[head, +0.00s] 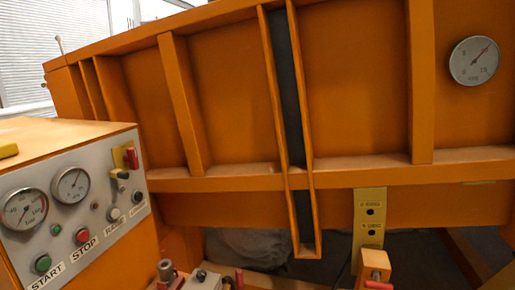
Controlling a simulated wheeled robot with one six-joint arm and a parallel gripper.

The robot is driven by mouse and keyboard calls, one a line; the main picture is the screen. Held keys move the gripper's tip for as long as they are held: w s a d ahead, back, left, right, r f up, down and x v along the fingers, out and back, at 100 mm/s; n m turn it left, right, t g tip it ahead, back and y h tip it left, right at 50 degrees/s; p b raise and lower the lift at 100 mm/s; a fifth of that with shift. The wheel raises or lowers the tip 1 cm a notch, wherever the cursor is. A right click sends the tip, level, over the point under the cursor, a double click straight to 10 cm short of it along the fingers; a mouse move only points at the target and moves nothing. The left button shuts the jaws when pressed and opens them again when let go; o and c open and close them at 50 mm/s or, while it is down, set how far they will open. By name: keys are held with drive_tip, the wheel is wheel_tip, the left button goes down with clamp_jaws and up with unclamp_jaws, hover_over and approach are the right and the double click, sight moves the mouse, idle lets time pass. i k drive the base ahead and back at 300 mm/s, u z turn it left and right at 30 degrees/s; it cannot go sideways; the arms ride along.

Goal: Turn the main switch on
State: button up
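A grey control panel (70,244) on an orange cabinet stands at the left. A red switch handle (131,157) sits near the panel's upper right corner and looks like the main switch. It appears to stand upright, but no on or off mark is readable. A small pale lever (121,174) is just below it. The panel also carries a green START button (43,263) and a red STOP button (82,236). Knobs marked RAISE (114,214) and LOWER (138,197) are at the right. My gripper is not in view.
Two round gauges (24,209) (72,186) are on the panel. The large orange sandbed frame (225,90) slopes behind it, with another gauge (474,61) at right. A yellow marked plate (370,218) hangs below the frame. Small fittings (205,279) stand along the bottom edge.

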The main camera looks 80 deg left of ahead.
sight(131, 157)
drive_tip(key=u, duration=3.15)
drive_tip(key=k, duration=1.3)
drive_tip(key=z, duration=0.55)
drive_tip(key=i, duration=0.6)
drive_tip(key=z, duration=0.55)
drive_tip(key=i, duration=0.7)
drive_tip(key=u, duration=0.6)
drive_tip(key=i, duration=0.7)
drive_tip(key=u, duration=0.65)
